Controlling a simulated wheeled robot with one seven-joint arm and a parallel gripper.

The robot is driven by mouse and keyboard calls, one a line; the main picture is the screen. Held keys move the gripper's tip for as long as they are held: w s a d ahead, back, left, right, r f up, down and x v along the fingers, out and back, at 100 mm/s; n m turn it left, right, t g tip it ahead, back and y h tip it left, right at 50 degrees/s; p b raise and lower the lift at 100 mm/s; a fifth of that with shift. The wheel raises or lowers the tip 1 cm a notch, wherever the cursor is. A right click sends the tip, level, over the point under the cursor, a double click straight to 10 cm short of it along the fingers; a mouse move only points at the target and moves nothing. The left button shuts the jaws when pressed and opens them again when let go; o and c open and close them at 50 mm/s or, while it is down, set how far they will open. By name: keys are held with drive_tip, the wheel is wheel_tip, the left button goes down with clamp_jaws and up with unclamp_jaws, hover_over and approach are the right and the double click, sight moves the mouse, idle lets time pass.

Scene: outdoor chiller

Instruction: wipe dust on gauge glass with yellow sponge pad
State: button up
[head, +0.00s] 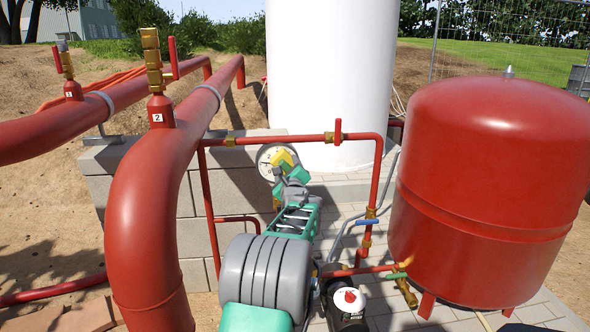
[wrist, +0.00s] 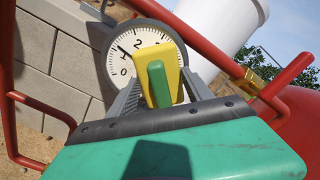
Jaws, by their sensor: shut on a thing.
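The round white gauge (head: 270,161) sits among the red pipes in front of the white tank. In the wrist view its dial (wrist: 140,45) shows numbers and a dark needle. I cannot make out dust on the glass. My gripper (head: 290,172) is shut on the yellow sponge pad (head: 282,158), which has a green part (wrist: 157,84) facing the wrist camera. The yellow pad (wrist: 172,62) is in front of the gauge and hides the lower right of the dial. I cannot tell whether it touches the glass.
A thin red pipe (head: 270,139) runs above the gauge and down on both sides. A large red tank (head: 490,190) stands at right, and thick red pipes (head: 150,210) at left. A grey block wall (head: 235,190) is behind. A blue-handled valve (head: 366,222) is right of my arm.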

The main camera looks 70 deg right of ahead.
drive_tip(key=shift+w+a+b, duration=0.1)
drive_tip(key=shift+w+a, duration=0.5)
drive_tip(key=shift+w, duration=0.6)
drive_tip(key=shift+w+a+b, duration=0.15)
drive_tip(key=shift+w+a, duration=0.45)
drive_tip(key=shift+w, duration=0.55)
drive_tip(key=shift+w+a+b, duration=0.1)
drive_tip(key=shift+w+a, duration=0.5)
drive_tip(key=shift+w, duration=0.6)
drive_tip(key=shift+b+v, duration=1.4)
drive_tip(key=shift+v, duration=1.6)
drive_tip(key=shift+b+v, duration=0.7)
drive_tip(key=shift+v, duration=0.75)
